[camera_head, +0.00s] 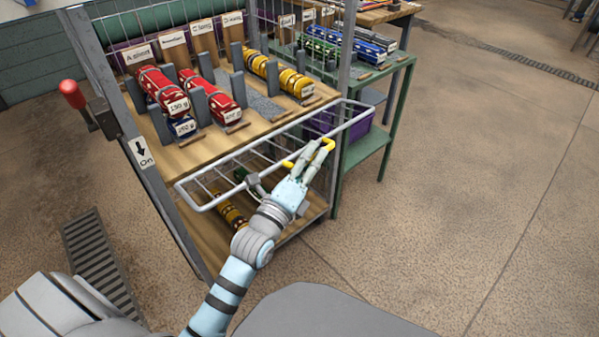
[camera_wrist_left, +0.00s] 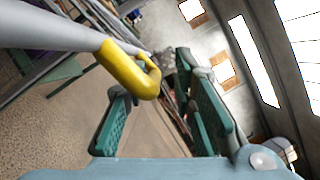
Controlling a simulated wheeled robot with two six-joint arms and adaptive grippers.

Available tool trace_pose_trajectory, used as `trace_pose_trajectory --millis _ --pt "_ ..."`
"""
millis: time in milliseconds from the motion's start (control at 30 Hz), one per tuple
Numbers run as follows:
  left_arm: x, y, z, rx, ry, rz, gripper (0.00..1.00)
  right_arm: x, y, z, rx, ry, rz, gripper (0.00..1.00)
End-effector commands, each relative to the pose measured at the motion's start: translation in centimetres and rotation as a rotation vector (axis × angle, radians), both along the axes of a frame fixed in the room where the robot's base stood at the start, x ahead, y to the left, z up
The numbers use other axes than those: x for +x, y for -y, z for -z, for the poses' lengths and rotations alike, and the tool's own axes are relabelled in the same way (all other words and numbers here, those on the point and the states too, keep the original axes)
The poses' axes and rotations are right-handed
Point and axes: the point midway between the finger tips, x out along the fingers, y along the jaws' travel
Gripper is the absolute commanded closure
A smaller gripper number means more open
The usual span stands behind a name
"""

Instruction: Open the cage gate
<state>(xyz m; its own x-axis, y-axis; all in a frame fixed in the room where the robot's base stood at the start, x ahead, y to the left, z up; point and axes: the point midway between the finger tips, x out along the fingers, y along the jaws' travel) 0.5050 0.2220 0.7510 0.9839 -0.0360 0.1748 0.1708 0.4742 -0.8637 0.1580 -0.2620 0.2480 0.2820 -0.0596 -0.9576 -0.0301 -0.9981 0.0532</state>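The cage gate (camera_head: 222,162) is a pale tubular frame with wire mesh, at the front of the shelved cage in the head view. Its yellow handle (camera_head: 328,144) is a bent loop on the gate's front bar. My left gripper (camera_head: 311,157) is at this handle. In the left wrist view, the handle (camera_wrist_left: 130,72) hangs from the pale bar (camera_wrist_left: 50,27) and its curved end shows between the spread green fingers (camera_wrist_left: 160,95). The left gripper is open; contact with the handle cannot be told. My right gripper is not in view.
The cage's upper shelf (camera_head: 205,152) holds red and yellow rolls between grey dividers. More rolls (camera_head: 230,215) lie on the lower shelf. A red-knobbed lever (camera_head: 72,94) stands at the left. A green table (camera_head: 385,85) stands at the right. Open floor (camera_head: 450,200) lies to the right.

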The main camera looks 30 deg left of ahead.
Motion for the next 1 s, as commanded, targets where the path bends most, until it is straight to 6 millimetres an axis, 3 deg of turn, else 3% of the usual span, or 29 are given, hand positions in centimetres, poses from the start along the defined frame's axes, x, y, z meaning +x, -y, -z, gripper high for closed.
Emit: trace_pose_trajectory --millis 200,300,667,767,867,1000 --pt "-6.4 -0.2 1.1 0.0 -0.001 0.002 0.8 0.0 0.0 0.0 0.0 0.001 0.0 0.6" --pt "-7.7 -0.3 1.4 0.001 0.001 -0.002 0.8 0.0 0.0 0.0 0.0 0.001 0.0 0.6" --pt "-8.8 -0.3 1.5 -0.001 0.001 0.002 0.8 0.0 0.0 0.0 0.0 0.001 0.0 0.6" --pt "-8.5 -0.2 2.0 0.029 0.002 0.009 0.96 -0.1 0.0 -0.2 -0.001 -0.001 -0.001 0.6" --pt "-7.5 0.2 4.5 0.167 0.013 0.044 1.0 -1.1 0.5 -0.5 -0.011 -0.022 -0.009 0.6" --pt "-7.1 -0.1 10.1 0.496 0.083 0.102 1.0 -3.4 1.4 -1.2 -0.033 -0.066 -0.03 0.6"
